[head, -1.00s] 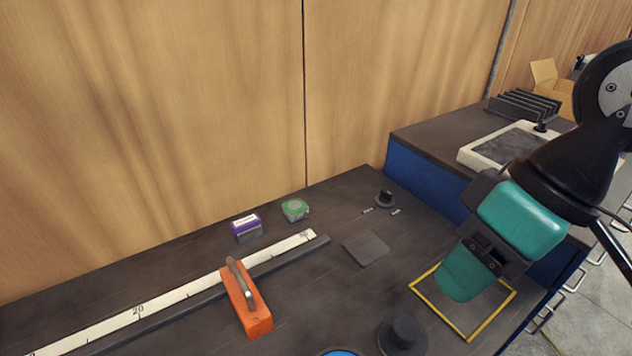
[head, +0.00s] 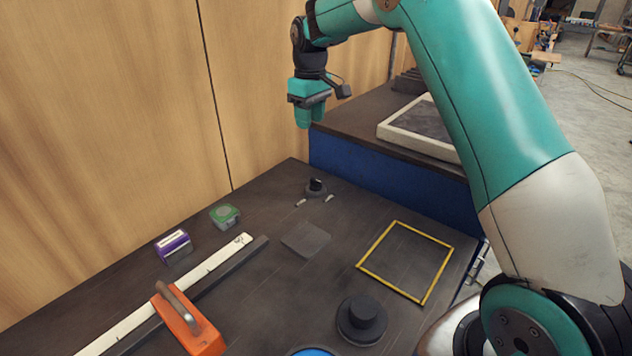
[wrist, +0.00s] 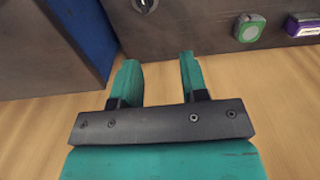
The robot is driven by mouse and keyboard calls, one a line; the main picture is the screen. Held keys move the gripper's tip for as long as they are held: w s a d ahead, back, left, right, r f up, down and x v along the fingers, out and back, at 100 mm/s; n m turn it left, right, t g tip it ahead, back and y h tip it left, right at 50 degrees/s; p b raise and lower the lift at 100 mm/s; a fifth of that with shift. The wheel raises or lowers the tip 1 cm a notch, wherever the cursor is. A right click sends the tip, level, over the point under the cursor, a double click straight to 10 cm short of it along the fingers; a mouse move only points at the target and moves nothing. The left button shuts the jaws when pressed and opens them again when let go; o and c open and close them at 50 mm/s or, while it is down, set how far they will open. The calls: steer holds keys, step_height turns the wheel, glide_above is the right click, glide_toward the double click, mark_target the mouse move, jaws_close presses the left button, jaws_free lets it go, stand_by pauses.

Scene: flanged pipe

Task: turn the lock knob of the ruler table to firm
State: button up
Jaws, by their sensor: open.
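The small black lock knob (head: 315,186) stands on a round dark base near the back corner of the dark ruler table (head: 300,275). Two small pale labels (head: 300,203) lie in front of it, too small to read. My gripper (head: 306,124) is raised above and behind the knob, pointing down, well clear of it. In the wrist view my gripper (wrist: 158,62) shows two teal fingers apart with nothing between them. The knob (wrist: 144,4) is partly cut off at the top edge of that view, with a pale pointer mark on it.
A purple box (head: 174,243) and green box (head: 225,215) sit near the wooden wall (head: 130,110). A yellow frame (head: 425,235) and black round piece (head: 362,322) are at the right. A blue cabinet (head: 390,185) stands behind.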

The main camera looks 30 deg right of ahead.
mark_target(315, 179)
steer(key=f+p, duration=0.1)
steer(key=f, duration=0.5)
steer(key=w+d+f+p, duration=0.1)
steer(key=f, duration=0.6)
steer(key=w+d+f+p, duration=0.1)
steer(key=f, duration=0.5)
steer(key=shift+d+f, duration=0.2)
steer(key=shift+d, duration=0.05)
steer(key=shift+c, duration=0.2)
jaws_close()
